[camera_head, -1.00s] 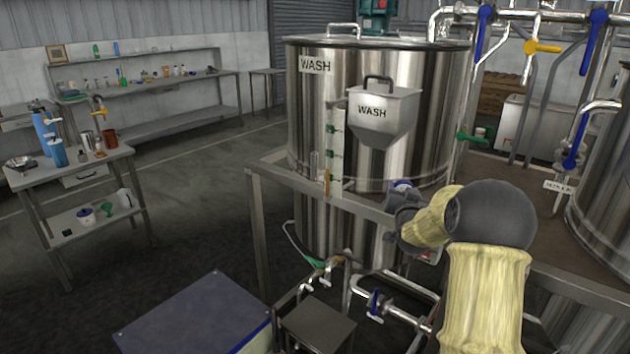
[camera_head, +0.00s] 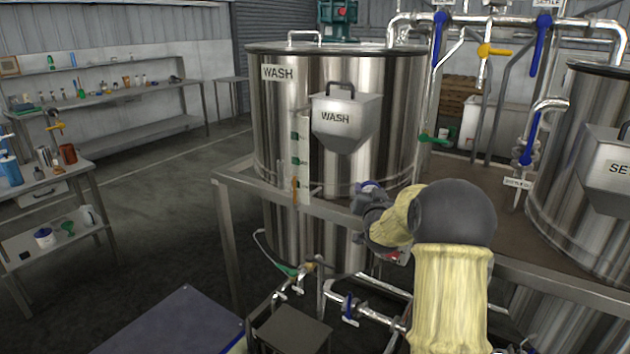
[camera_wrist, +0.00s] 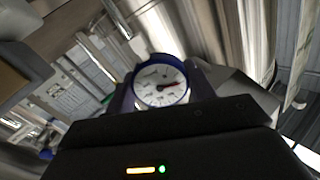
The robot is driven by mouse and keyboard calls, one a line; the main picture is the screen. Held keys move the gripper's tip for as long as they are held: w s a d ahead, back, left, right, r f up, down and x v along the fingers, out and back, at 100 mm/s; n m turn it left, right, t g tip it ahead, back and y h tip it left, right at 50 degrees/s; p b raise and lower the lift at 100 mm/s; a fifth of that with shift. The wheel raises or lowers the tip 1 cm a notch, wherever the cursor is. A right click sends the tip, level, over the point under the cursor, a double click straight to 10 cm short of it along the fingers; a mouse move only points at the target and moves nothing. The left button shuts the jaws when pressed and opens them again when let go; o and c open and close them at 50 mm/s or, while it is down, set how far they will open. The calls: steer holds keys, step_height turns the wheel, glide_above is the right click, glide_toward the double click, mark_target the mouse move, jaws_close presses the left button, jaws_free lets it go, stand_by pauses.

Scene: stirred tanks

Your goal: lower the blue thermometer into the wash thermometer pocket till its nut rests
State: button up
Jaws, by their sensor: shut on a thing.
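The blue thermometer shows in the wrist view as a round white dial (camera_wrist: 160,86) with a blue rim and a red needle. My gripper (camera_wrist: 163,95) is shut on it, with a dark finger on each side of the dial. In the head view my gripper (camera_head: 368,202) is in front of the lower wall of the wash tank (camera_head: 275,125), and a bit of blue (camera_head: 371,186) shows at its top. The thermometer's stem and nut are hidden. I cannot make out the wash thermometer pocket in either view.
A hopper marked WASH (camera_head: 345,120) hangs on the tank above my gripper. A steel rail (camera_head: 320,208) runs in front of the tank. Pipes with blue handles (camera_head: 437,45) and a second tank (camera_head: 560,170) stand to the right. Benches with small items are far left.

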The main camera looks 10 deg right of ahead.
steer(key=r, duration=0.1)
steer(key=r+p, duration=0.1)
steer(key=shift+a+r+y, duration=0.3)
steer(key=shift+r, duration=0.1)
steer(key=s+a+f+n+y, duration=0.2)
steer(key=a+f, duration=0.2)
steer(key=f, duration=0.5)
steer(key=s+a+f+n+y, duration=0.1)
steer(key=s+a+f+y, duration=0.2)
steer(key=f, duration=0.7)
steer(key=s+a+f+n+y+b, duration=0.1)
steer(key=s+a+f+n+y, duration=0.2)
steer(key=s+a+f, duration=0.8)
steer(key=shift+a+n+y, duration=0.4)
steer(key=shift+a+y, duration=0.6)
